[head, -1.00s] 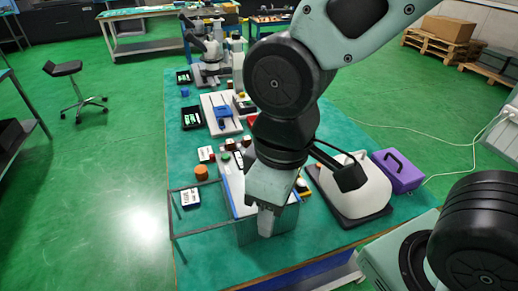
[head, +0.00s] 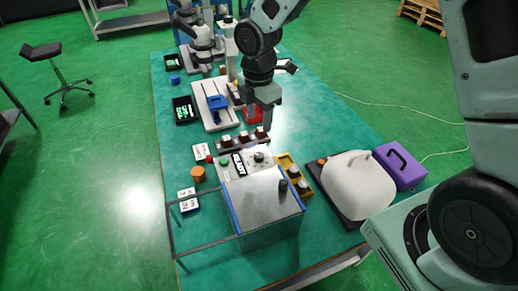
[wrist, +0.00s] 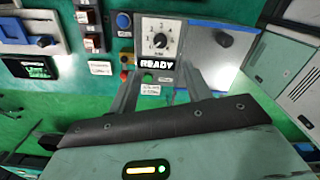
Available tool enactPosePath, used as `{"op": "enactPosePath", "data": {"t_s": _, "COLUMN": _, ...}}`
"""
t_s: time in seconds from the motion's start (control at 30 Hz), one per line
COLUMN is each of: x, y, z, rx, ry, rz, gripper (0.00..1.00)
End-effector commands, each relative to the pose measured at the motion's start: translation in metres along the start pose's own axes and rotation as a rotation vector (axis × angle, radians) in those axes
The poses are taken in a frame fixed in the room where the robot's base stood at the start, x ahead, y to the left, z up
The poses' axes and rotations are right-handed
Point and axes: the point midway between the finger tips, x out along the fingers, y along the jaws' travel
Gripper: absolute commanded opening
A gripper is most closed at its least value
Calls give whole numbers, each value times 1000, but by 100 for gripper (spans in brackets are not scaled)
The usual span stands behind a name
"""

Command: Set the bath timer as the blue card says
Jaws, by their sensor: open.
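A white control panel in the head view has a dark READY display (head: 238,163) and a black dial knob (head: 259,156). The wrist view shows the numbered dial (wrist: 160,40) above the READY display (wrist: 153,64). My gripper (head: 266,110) is above the table behind the panel in the head view. Its spread fingers (wrist: 165,82) show in the wrist view, with nothing between them in grip.
A grey-lidded tank (head: 265,195) stands in front of the panel, with a thin frame at its left. A yellow tray (head: 290,168), white rounded device (head: 355,185) and purple case (head: 400,165) are to the right. An orange cylinder (head: 198,173) is left.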

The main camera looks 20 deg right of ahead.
Motion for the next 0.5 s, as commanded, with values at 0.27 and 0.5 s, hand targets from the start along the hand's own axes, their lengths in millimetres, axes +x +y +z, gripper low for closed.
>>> {"op": "enactPosePath", "data": {"t_s": 0.27, "x": 58, "y": -2, "z": -1, "rx": -1, "ry": 0, "rz": -7, "gripper": 49}}
{"op": "enactPosePath", "data": {"t_s": 0.5, "x": 105, "y": -2, "z": -2, "rx": 0, "ry": 1, "rz": -5, "gripper": 49}}
